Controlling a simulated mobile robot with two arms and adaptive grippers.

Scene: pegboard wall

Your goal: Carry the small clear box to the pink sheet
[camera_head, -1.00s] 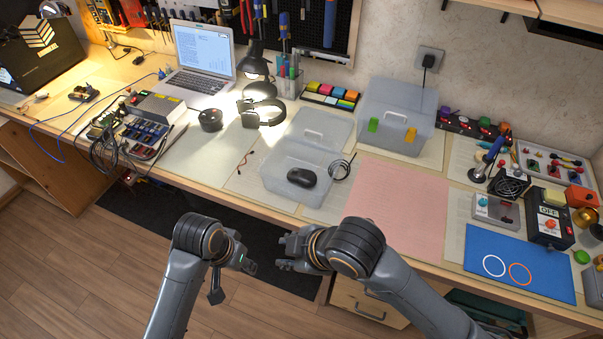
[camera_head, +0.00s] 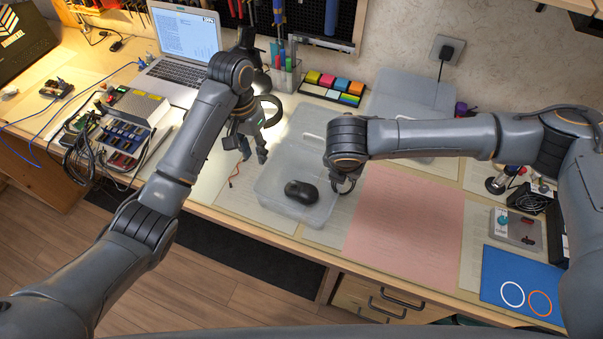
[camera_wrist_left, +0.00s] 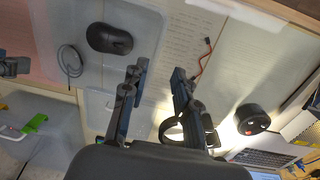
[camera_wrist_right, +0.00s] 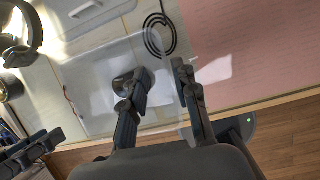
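The small clear box (camera_head: 268,186) stands on the bench with a black mouse (camera_head: 301,192) in it. The box also shows in the left wrist view (camera_wrist_left: 85,65) and right wrist view (camera_wrist_right: 85,95). The pink sheet (camera_head: 405,230) lies flat to its right, apparently bare. My left gripper (camera_head: 253,157) is open above the box's left side; in its wrist view the box's edge runs between the fingers. My right gripper (camera_head: 345,182) is open at the box's right side, fingers spread about that edge. Contact with the box cannot be told.
A clear lid-like piece (camera_head: 308,122) lies behind the box. A larger clear box (camera_head: 400,88) stands behind my right forearm. Headphones (camera_head: 270,108) and a lamp are close to my left gripper. A coiled black cable (camera_wrist_right: 160,35) lies right of the box. A blue mat (camera_head: 520,280) lies at right.

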